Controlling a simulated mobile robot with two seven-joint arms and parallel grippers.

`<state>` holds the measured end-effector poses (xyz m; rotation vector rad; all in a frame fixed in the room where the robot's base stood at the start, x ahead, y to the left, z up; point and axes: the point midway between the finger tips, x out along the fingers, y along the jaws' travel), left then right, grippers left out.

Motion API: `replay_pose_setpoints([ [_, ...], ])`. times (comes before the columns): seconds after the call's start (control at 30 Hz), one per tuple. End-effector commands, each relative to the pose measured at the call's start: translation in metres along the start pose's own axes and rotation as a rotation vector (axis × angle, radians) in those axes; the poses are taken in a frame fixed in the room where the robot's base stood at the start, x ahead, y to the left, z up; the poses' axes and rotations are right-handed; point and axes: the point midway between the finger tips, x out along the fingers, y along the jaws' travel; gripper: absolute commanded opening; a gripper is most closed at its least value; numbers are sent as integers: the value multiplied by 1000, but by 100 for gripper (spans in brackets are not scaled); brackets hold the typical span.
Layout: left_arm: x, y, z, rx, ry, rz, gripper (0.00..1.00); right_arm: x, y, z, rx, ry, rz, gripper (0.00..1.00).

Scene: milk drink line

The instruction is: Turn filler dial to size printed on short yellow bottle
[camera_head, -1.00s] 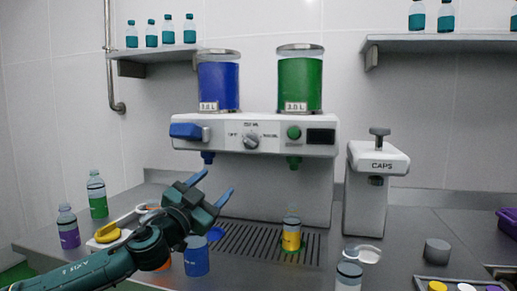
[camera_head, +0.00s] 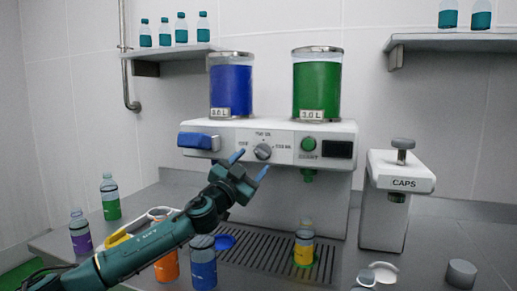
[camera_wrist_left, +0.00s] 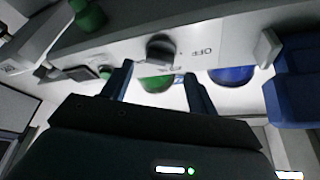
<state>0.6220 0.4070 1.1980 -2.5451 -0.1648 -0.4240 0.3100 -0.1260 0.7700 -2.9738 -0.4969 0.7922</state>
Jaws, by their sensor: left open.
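The filler dial (camera_head: 263,151) is a round grey knob on the front panel of the white filler machine (camera_head: 345,128), with size marks around it too small to read surely. It also shows in the left wrist view (camera_wrist_left: 161,48), ahead of the fingers. My left gripper (camera_head: 252,163) is open and empty, just below and in front of the dial, its fingers pointing up at it. In the left wrist view its two fingers (camera_wrist_left: 158,85) are spread. The short yellow bottle (camera_head: 304,243) stands under the green nozzle on the drip grate; its print is unreadable. My right gripper is out of view.
A blue lever (camera_head: 199,141) is left of the dial, and a green start button (camera_head: 308,144) is right. The caps press (camera_head: 396,195) stands at the right. Blue (camera_head: 203,264) and orange (camera_head: 166,266) bottles stand near my left arm.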

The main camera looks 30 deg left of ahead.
Motion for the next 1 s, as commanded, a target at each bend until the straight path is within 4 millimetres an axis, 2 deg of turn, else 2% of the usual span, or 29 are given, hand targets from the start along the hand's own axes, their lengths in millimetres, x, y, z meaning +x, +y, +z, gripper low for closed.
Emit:
replay_pose_setpoints([
  [0.03,12,-2,-4,-3,1,-2,59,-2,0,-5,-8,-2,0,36],
  [0.1,22,-2,-3,-1,1,-1,59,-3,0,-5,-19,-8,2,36],
  [0.23,36,-1,-1,-2,0,-1,59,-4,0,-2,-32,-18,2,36],
  [0.4,43,1,0,-1,1,2,59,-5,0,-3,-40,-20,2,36],
  [0.67,44,1,0,0,0,2,59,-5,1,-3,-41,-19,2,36],
  [1.0,43,1,0,0,0,1,31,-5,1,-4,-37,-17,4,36],
])
